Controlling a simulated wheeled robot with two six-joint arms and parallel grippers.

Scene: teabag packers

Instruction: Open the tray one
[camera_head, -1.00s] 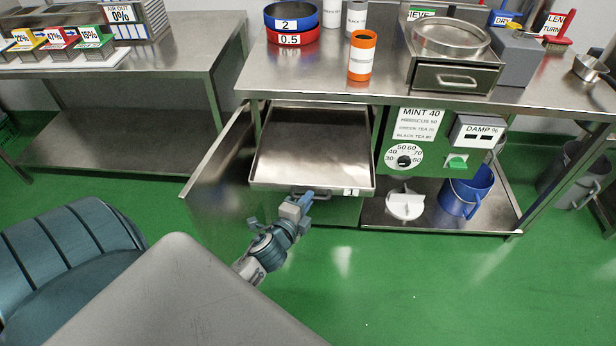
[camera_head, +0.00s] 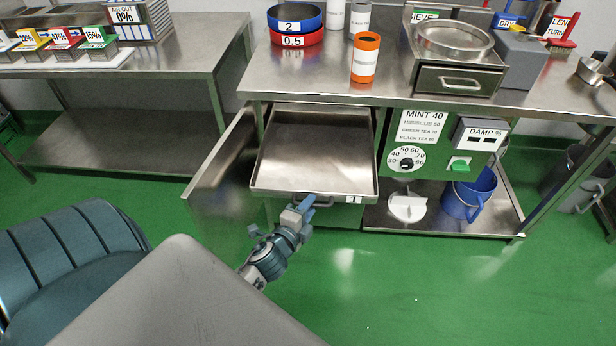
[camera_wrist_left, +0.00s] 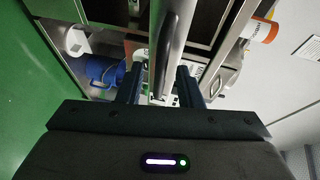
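The metal tray labelled 1 (camera_head: 318,165) is pulled out from under the right-hand steel table, its empty floor showing. Its front handle (camera_head: 312,202) is partly hidden by my left gripper (camera_head: 296,212), which is at the tray's front edge. In the left wrist view, a grey metal bar (camera_wrist_left: 172,45), seemingly the handle, runs between the two fingers of my left gripper (camera_wrist_left: 162,75). The fingers stand apart, with a gap visible on the bar's left side. My right gripper is not in view.
A metal door panel (camera_head: 220,175) stands open left of the tray. A blue bucket (camera_head: 468,195) and a white part (camera_head: 407,206) rest on the lower shelf (camera_head: 440,220). An orange container (camera_head: 365,58) stands on the tabletop. Green floor is clear in front.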

